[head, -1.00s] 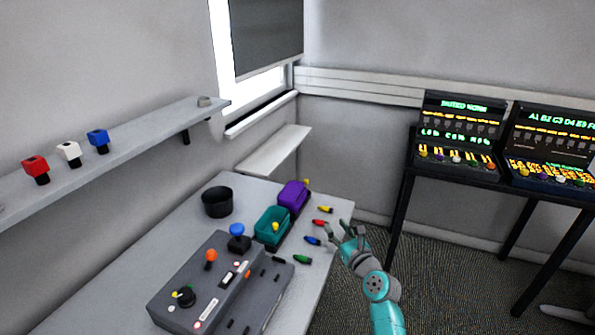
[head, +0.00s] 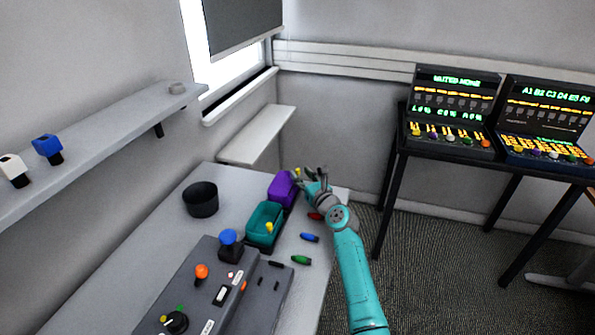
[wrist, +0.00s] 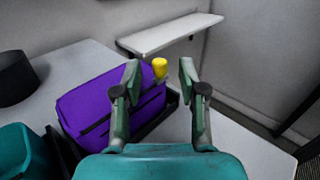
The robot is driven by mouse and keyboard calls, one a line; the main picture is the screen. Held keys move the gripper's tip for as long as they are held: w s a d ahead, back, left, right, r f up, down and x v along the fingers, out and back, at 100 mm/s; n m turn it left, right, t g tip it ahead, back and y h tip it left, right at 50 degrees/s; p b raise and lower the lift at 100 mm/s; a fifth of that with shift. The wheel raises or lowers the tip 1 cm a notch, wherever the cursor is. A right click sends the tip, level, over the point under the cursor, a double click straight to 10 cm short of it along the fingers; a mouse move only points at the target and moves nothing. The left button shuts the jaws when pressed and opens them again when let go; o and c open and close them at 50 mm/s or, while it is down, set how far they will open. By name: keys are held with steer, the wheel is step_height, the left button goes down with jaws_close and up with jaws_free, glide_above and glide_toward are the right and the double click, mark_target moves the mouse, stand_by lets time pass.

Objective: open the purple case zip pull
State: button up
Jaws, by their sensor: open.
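The purple case (head: 281,188) stands on the grey table behind the teal case. In the wrist view the purple case (wrist: 85,103) fills the left middle, in a dark tray, with a dark line along its side. The yellow zip pull (wrist: 160,67) sticks up at its far right end; it also shows in the head view (head: 297,172). My gripper (wrist: 160,75) is open and empty. Its two fingers frame the yellow pull in the wrist view, the pull nearer the left finger. I cannot tell whether the fingers are level with it. In the head view my gripper (head: 309,174) is right beside the pull.
The teal case (head: 264,224) with its own yellow pull is close in front. A black bowl (head: 200,200) stands at left. Red, blue (head: 310,237) and green (head: 301,260) plugs lie along the table's right side. A control box (head: 215,290) fills the front.

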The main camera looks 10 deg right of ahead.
mark_target(299, 172)
steer(key=shift+x, duration=1.55)
steer(key=shift+c, duration=0.2)
jaws_close()
